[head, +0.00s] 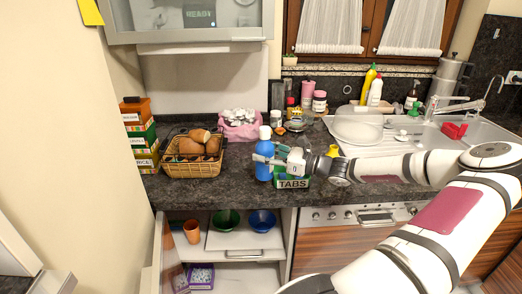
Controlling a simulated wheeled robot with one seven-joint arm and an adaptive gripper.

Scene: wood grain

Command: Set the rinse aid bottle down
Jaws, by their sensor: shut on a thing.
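The rinse aid bottle, which I take to be the blue bottle with a white cap (264,146), is upright over the front part of the dark countertop (225,190). My gripper (266,159) reaches in from the right and is shut on the bottle around its middle. The bottle's base is near the counter's front edge. I cannot tell whether it touches the surface. A green box marked TABS (293,184) is just right of the bottle, partly behind and below my gripper.
A wire basket with brown round items (193,170) stands to the left, beside stacked boxes (139,137). A pink container (238,131) is behind. The sink and drainer (400,137) are right.

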